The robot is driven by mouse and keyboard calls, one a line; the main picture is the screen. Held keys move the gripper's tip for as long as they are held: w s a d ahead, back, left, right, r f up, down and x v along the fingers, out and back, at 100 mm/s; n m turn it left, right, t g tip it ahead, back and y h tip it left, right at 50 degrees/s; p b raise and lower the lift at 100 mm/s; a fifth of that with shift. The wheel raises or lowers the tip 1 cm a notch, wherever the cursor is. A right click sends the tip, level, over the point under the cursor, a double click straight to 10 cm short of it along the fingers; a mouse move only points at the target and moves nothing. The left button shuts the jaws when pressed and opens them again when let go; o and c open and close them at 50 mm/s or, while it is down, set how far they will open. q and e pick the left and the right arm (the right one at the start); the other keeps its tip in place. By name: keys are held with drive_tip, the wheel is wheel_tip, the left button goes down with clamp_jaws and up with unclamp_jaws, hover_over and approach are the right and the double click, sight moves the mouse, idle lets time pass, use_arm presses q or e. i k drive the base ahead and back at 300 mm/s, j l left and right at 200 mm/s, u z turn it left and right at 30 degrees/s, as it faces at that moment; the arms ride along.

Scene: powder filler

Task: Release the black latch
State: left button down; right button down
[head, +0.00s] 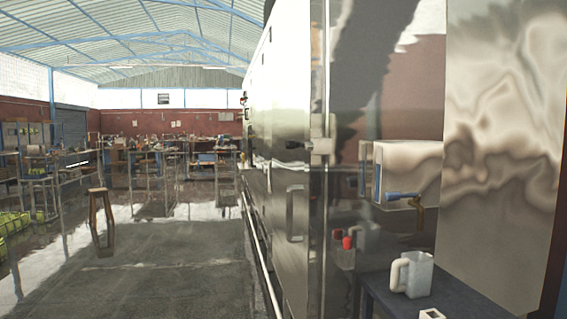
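A tall shiny metal machine (278,110) fills the middle of the head view, with a reflective panel on its right side. A small grey metal latch or hinge-like part (320,147) sits at its front vertical edge. A grey pull handle (295,212) is lower on the same face. Neither of my grippers is in view.
A blue lever with a brass-coloured part (401,196) sticks out at right. Below it, a white jug (417,275) stands on a dark blue table (385,290). A wooden stool (101,208) stands at left. The floor (170,275) left of the machine is clear.

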sight(289, 144)
drive_tip(key=i, duration=1.25)
drive_tip(key=u, duration=0.2)
